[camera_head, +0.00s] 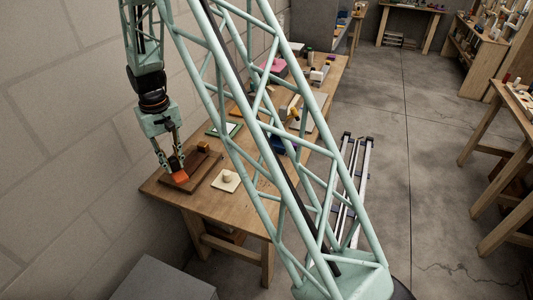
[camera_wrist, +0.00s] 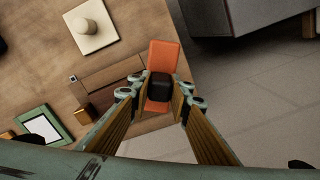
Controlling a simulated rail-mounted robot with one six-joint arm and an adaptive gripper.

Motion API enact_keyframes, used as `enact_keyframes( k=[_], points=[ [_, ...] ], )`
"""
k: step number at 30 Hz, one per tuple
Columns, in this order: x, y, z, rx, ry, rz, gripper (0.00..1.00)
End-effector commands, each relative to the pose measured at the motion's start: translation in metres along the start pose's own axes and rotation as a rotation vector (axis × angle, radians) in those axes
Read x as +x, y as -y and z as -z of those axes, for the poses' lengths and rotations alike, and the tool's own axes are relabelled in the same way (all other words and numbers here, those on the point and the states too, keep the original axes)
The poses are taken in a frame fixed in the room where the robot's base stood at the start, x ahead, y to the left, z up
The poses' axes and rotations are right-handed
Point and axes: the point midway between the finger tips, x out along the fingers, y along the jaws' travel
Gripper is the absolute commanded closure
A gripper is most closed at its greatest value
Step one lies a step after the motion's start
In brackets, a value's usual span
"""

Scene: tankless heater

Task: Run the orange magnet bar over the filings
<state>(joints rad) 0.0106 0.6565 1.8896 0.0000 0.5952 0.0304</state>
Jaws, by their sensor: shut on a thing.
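The orange magnet bar (camera_wrist: 165,58) is held between the fingers of my gripper (camera_wrist: 158,90), with a dark block-like part between the fingertips. In the head view the orange bar (camera_head: 181,175) shows at the tips of my gripper (camera_head: 170,158), over or against a brown wooden board (camera_head: 192,172) near the table's left end. I cannot tell whether the bar touches the board. The board also shows in the wrist view (camera_wrist: 112,82), partly hidden behind the bar and fingers. I cannot make out any filings.
A pale square plate with a round knob (camera_head: 226,180) lies right of the board. A small orange-brown block (camera_head: 203,147) and a green-framed tile (camera_head: 224,130) are farther back on the wooden table (camera_head: 213,205). A block wall stands close on the left.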

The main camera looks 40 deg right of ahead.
Motion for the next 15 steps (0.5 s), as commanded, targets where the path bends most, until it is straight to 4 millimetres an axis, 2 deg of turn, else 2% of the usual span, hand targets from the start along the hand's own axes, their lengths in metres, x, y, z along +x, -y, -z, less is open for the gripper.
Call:
enact_keyframes(
  k=[8, 15],
  points=[
    [0.001, -0.043, -0.010, 0.215, 0.001, 0.000, 0.91],
    [0.003, -0.098, -0.027, 0.514, 0.000, 0.000, 0.91]
  ],
)
